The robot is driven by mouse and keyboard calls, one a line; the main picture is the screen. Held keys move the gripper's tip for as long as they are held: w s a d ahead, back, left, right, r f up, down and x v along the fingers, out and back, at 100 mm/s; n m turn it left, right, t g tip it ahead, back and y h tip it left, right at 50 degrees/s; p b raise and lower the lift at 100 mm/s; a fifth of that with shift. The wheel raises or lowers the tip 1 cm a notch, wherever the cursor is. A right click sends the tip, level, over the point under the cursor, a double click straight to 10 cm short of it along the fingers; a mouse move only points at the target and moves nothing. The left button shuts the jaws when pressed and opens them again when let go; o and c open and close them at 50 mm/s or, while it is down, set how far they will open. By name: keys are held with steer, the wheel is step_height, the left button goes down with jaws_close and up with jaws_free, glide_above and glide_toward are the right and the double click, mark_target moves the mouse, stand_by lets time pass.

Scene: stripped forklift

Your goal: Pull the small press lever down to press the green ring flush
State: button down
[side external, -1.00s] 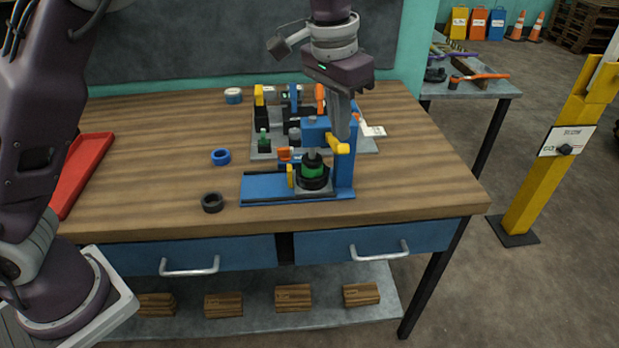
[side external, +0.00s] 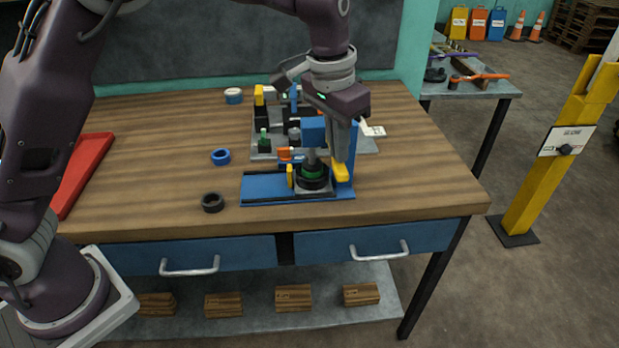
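The small blue press (side external: 270,187) stands near the front right of the wooden bench. Its yellow lever handle (side external: 339,173) is low, beside the press column. The green ring (side external: 312,175) sits in a black holder (side external: 314,184) under the press ram (side external: 311,158), and only a thin green band of it shows. My gripper (side external: 342,158) points down with its fingertips at the top of the yellow handle. The fingers overlap in this view, so I cannot tell whether they are open or shut, or whether they grip the handle.
A blue ring (side external: 221,157) and a black ring (side external: 212,202) lie on the bench left of the press. A grey fixture plate (side external: 262,153) with several parts stands behind it. A red tray (side external: 88,165) lies at the left. The bench's front left is clear.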

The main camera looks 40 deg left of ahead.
steer(key=shift+a+f, duration=0.1)
steer(key=shift+f, duration=1.2)
step_height(320, 180, up, 10)
step_height(320, 180, up, 5)
steer(key=shift+f, duration=0.1)
stand_by(0.6)
